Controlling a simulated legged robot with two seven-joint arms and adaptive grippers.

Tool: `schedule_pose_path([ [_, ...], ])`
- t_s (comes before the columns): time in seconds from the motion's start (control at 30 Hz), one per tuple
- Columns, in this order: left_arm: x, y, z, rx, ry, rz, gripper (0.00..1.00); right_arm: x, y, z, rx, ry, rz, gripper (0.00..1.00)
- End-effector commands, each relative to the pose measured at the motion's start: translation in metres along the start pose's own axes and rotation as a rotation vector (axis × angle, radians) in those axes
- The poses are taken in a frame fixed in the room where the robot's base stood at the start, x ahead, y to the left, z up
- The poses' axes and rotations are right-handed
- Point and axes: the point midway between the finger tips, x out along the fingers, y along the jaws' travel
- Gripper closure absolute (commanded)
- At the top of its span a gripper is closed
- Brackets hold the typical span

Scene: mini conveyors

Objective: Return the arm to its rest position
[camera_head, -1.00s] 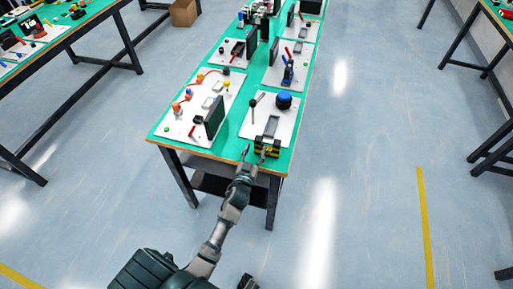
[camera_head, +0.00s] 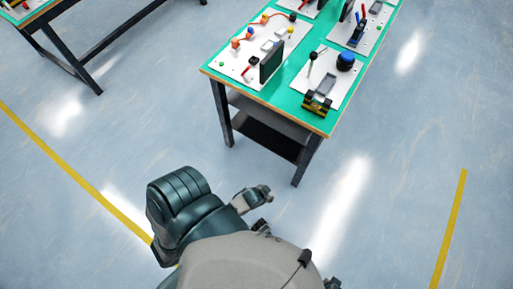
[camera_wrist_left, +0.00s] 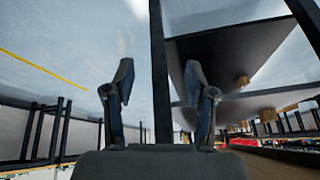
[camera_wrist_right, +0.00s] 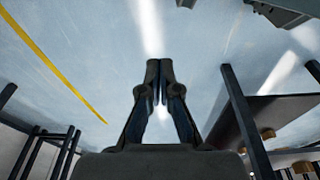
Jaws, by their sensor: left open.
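My left arm (camera_head: 180,205) is drawn in close to my body at the bottom of the head view, with a grey link (camera_head: 250,198) showing beside it. My left gripper (camera_wrist_left: 159,68) has its two fingers well apart with nothing between them in the left wrist view. My right gripper (camera_wrist_right: 159,68) has its fingertips together in the right wrist view, and nothing shows between them. Neither set of fingers shows clearly in the head view. Both wrist views look out low, with floor and table undersides in sight.
A green-topped table (camera_head: 210,71) stands ahead, clear of my arm. It carries white boards, a yellow-and-black block (camera_head: 317,103) and a blue knob (camera_head: 346,58). Table legs (camera_wrist_left: 160,80) show near the left gripper. Open floor (camera_head: 400,170) lies to the right.

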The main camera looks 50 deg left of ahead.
Motion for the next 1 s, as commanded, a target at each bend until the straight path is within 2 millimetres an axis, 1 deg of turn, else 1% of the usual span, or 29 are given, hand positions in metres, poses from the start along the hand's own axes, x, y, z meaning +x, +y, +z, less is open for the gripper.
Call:
schedule_pose_path([
  [0.03, 0.002, 0.009, 0.03, 0.033, -0.089, 0.03, 0.44, 0.0, 0.0, 0.001, 0.0, -0.002, 0.0, 1.0],
  [0.1, 0.002, 0.019, 0.063, 0.069, -0.187, 0.069, 0.44, 0.0, -0.001, 0.003, 0.0, -0.005, -0.001, 1.0],
  [0.2, 0.0, 0.027, 0.088, 0.099, -0.263, 0.101, 0.44, 0.0, -0.001, 0.007, 0.0, -0.01, -0.002, 1.0],
  [0.3, -0.001, 0.029, 0.094, 0.108, -0.281, 0.11, 0.44, 0.001, -0.002, 0.01, 0.0, -0.015, -0.003, 1.0],
  [0.47, -0.001, 0.029, 0.093, 0.106, -0.279, 0.108, 0.44, 0.001, -0.002, 0.01, 0.0, -0.016, -0.003, 1.0],
  [0.57, 0.003, 0.029, 0.097, 0.106, -0.282, 0.108, 0.44, 0.0, 0.0, 0.005, -0.001, -0.004, 0.0, 1.0],
  [0.6, 0.007, 0.029, 0.102, 0.107, -0.286, 0.107, 0.44, 0.008, 0.002, 0.007, -0.002, -0.006, 0.003, 1.0],
  [0.7, 0.021, 0.029, 0.121, 0.11, -0.295, 0.107, 0.44, 0.028, 0.001, 0.025, -0.005, -0.021, 0.001, 1.0],
  [0.8, 0.031, 0.029, 0.138, 0.112, -0.299, 0.108, 0.44, 0.043, 0.0, 0.038, -0.007, -0.026, 0.0, 1.0],
  [0.87, 0.035, 0.03, 0.143, 0.113, -0.3, 0.108, 0.44, 0.048, -0.001, 0.043, -0.008, -0.028, -0.001, 1.0],
  [1.0, 0.035, 0.03, 0.143, 0.113, -0.3, 0.108, 0.44, 0.048, -0.001, 0.043, -0.008, -0.028, -0.001, 1.0],
])
